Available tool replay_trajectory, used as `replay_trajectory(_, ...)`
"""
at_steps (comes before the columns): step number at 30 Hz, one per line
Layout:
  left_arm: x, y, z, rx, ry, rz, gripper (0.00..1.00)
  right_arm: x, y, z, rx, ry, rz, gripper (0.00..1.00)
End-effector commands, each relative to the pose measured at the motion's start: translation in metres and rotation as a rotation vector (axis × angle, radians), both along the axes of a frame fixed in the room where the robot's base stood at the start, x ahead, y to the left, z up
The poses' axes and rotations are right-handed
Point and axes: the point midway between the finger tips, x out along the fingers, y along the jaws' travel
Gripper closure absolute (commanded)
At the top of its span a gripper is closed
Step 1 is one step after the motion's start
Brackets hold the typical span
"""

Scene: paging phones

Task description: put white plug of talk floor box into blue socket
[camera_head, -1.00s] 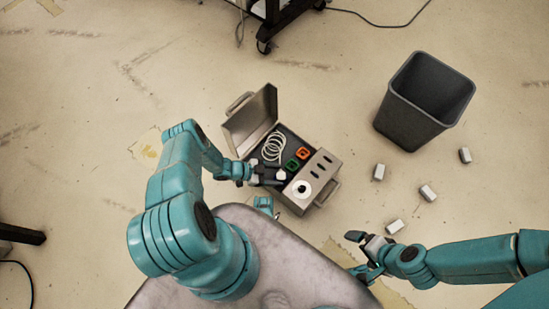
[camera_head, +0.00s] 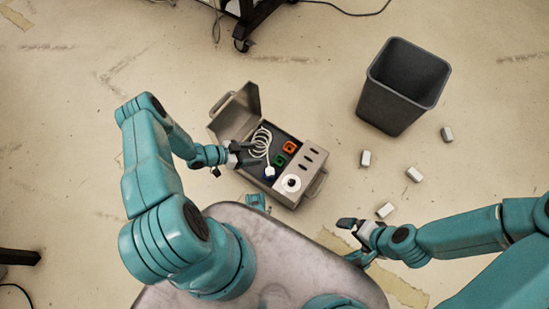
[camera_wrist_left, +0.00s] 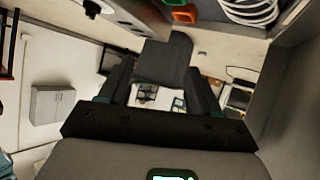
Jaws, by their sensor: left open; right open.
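The open metal floor box (camera_head: 313,152) stands on the floor with its lid tilted back. Inside are a green socket (camera_head: 279,160), an orange socket (camera_head: 290,147) and a blue socket (camera_head: 269,179). A coiled white cord (camera_head: 261,140) runs down to the white plug (camera_head: 269,170), which is at the blue socket; how deep it sits is too small to tell. My left gripper (camera_head: 257,154) is open and empty, just left of the plug and over the box. My right gripper (camera_head: 346,222) is open and empty, in front of the box to the right.
A dark bin (camera_head: 398,100) stands behind and right of the box. Several small white blocks, one (camera_head: 385,210) near my right gripper, lie on the floor. A wheeled cart (camera_head: 247,25) is at the back. Floor left of the box is clear.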

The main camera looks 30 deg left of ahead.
Motion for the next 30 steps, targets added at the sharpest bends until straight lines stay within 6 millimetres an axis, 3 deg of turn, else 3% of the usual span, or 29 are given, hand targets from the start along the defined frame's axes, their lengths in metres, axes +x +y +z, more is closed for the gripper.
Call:
replay_trajectory(1, 0.022, -0.021, 0.019, -0.02, 0.064, 0.043, 0.37, 0.0, 0.0, 0.0, 0.0, 0.0, 0.0, 0.0)
replay_trajectory(2, 0.03, -0.032, 0.027, -0.031, 0.115, 0.081, 0.37, 0.0, 0.0, 0.0, 0.0, 0.0, 0.0, 0.0)
replay_trajectory(5, 0.04, -0.071, 0.053, -0.054, 0.308, 0.193, 0.37, 0.0, 0.0, 0.0, 0.0, 0.0, 0.0, 0.0)
replay_trajectory(8, 0.022, -0.111, 0.079, -0.053, 0.526, 0.289, 0.37, 0.0, 0.0, 0.0, 0.0, 0.0, 0.0, 0.0)
replay_trajectory(12, -0.033, -0.153, 0.112, -0.012, 0.812, 0.4, 0.37, 0.0, 0.0, 0.0, 0.0, 0.0, 0.0, 0.0)
replay_trajectory(15, -0.072, -0.169, 0.132, 0.026, 0.956, 0.46, 0.37, 0.0, 0.0, 0.0, 0.0, 0.0, 0.0, 0.0)
replay_trajectory(19, -0.102, -0.176, 0.145, 0.056, 1.056, 0.509, 0.37, 0.0, 0.0, 0.0, 0.0, 0.0, 0.0, 0.0)
replay_trajectory(30, -0.109, -0.177, 0.148, 0.061, 1.079, 0.524, 0.37, 0.0, 0.0, 0.0, 0.0, 0.0, 0.0, 0.0)
